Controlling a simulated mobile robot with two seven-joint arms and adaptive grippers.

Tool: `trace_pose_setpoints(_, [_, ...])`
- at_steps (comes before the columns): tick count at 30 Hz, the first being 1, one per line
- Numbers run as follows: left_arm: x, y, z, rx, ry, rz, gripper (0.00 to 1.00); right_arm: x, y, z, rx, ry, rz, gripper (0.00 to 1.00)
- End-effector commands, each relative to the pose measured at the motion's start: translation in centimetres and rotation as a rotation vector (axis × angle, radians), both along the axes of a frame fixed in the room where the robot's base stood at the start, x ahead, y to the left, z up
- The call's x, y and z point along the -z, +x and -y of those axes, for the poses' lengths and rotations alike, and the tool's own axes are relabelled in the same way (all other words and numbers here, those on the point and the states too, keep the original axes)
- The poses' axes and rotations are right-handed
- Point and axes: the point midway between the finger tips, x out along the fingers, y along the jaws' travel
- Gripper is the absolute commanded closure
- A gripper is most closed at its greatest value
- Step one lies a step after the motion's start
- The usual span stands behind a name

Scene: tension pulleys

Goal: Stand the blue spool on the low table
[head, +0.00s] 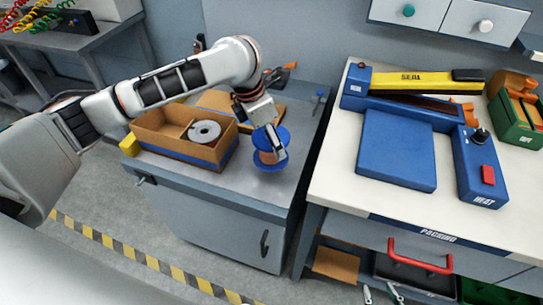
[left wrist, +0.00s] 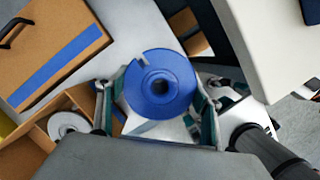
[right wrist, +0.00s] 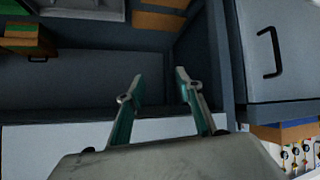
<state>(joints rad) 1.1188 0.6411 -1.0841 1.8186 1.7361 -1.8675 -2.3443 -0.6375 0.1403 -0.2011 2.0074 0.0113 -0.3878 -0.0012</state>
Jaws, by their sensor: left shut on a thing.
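The blue spool (head: 270,163) has blue flanges and a copper-brown core. It is about upright over the right part of the low grey table (head: 232,182). My left gripper (head: 275,148) is shut on it from above. In the left wrist view the spool (left wrist: 158,90) shows its round blue flange and centre hole between the fingers (left wrist: 158,105). I cannot tell whether its lower flange touches the table top. My right gripper (right wrist: 158,90) shows in the right wrist view, open and empty, its fingers apart before a dark shelf space.
An open cardboard box (head: 178,150) with a grey reel (head: 204,132) stands left of the spool; a yellow block (head: 130,144) is beside it. The higher packing bench (head: 330,178), with a blue sealer (head: 398,150), stands to the right. Bare table top lies in front of the spool.

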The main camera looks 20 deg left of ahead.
Motion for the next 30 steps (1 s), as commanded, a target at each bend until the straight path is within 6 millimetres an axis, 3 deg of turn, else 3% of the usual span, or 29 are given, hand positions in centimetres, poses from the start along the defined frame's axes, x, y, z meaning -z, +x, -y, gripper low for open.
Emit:
trace_pose_setpoints(3, [1.5, 0.1, 0.0, 0.000, -0.001, 0.001, 0.77, 0.1, 0.5, 0.3, 0.002, -0.006, 0.009, 0.64])
trace_pose_setpoints(11, [2.9, 0.1, 0.0, 0.000, -0.002, 0.003, 0.77, 0.2, 0.8, 0.3, 0.001, -0.009, 0.014, 0.64])
trace_pose_setpoints(18, [6.2, 0.0, 0.0, 0.000, -0.001, 0.000, 0.77, 1.1, 0.4, 0.3, -0.002, -0.015, 0.006, 0.64])
trace_pose_setpoints(30, [6.5, 0.1, 0.0, -0.001, -0.001, 0.005, 0.77, 1.0, 0.4, 0.3, -0.003, -0.017, 0.006, 0.64])
